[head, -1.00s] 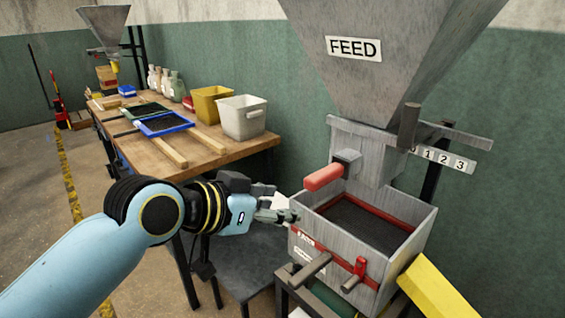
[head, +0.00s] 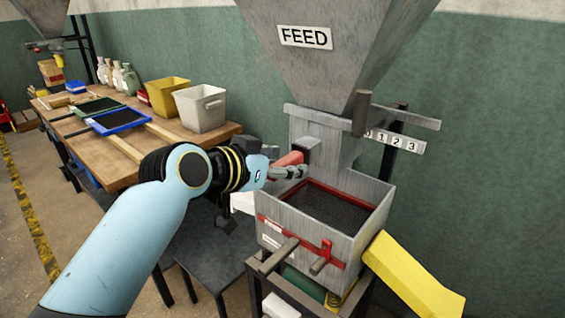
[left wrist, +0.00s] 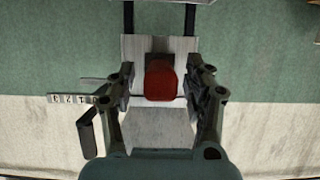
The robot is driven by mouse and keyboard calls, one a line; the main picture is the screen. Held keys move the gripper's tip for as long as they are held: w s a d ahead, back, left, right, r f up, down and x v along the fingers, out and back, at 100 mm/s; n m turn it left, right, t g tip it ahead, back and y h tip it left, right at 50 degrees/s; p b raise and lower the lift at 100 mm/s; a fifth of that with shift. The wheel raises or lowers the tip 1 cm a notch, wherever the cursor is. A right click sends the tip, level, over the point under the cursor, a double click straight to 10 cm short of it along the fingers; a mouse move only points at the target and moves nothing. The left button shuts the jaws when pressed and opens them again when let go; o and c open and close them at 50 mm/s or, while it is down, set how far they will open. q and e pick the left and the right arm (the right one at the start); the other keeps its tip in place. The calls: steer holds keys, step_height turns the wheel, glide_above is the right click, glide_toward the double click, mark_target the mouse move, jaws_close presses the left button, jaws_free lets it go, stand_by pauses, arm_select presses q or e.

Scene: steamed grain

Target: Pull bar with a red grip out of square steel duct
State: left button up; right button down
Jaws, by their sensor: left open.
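The bar's red grip (head: 289,159) sticks out from the front of the square steel duct (head: 325,138) under the FEED hopper. In the left wrist view the grip (left wrist: 160,80) sits between the open fingers, with the duct (left wrist: 150,46) behind it. My left gripper (head: 288,172) is open around the grip, and it also shows in the left wrist view (left wrist: 160,90). In the head view the fingers partly cover the grip. I cannot tell whether they touch it. My right gripper is not in view.
A steel box with a red-framed screen (head: 336,207) stands below the duct, with handles on its front. A yellow chute (head: 410,275) slopes off to the right. A wooden table (head: 95,147) with bins and trays stands at left.

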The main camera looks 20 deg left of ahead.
arm_select(q)
jaws_close()
stand_by(0.8)
